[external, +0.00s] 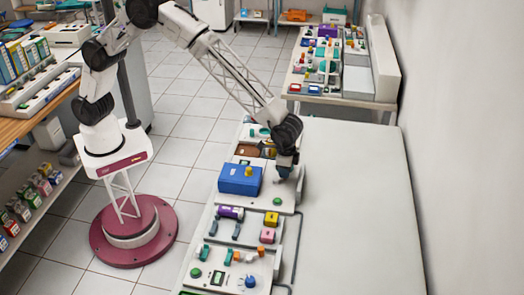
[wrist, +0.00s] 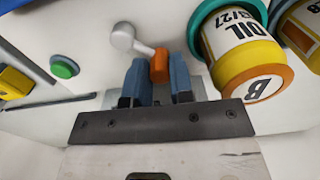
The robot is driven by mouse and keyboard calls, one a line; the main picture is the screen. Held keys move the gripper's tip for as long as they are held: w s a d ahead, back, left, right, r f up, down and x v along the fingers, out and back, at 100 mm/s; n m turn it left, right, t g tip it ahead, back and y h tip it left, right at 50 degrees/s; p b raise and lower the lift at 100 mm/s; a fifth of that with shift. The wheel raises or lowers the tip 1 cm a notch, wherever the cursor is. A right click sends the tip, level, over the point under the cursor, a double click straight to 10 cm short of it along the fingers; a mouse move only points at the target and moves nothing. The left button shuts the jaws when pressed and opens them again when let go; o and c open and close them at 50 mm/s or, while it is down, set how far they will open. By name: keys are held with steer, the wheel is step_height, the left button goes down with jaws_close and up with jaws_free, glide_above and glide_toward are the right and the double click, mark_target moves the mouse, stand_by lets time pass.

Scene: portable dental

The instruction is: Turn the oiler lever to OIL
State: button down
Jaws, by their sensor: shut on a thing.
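The oiler lever (wrist: 143,48) shows in the wrist view as a grey round hub with a short arm ending in an orange tip. My gripper (wrist: 160,80) has its two blue fingers on either side of the orange tip and is shut on it. The arm of the lever points from the hub down and right in the picture. In the external view my gripper (external: 284,178) is low over the white panel, and the lever is hidden.
A green button (wrist: 64,67) lies left of the lever. In the external view a blue box (external: 236,182) stands left of my gripper. Panels with coloured parts (external: 230,270) lie nearer the camera. The white table (external: 355,200) to the right is bare.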

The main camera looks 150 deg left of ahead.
steer(key=shift+s+n, duration=0.35)
steer(key=shift+n, duration=0.65)
steer(key=c, duration=1)
jaws_free()
steer(key=shift+r, duration=0.15)
steer(key=shift+r, duration=3.8)
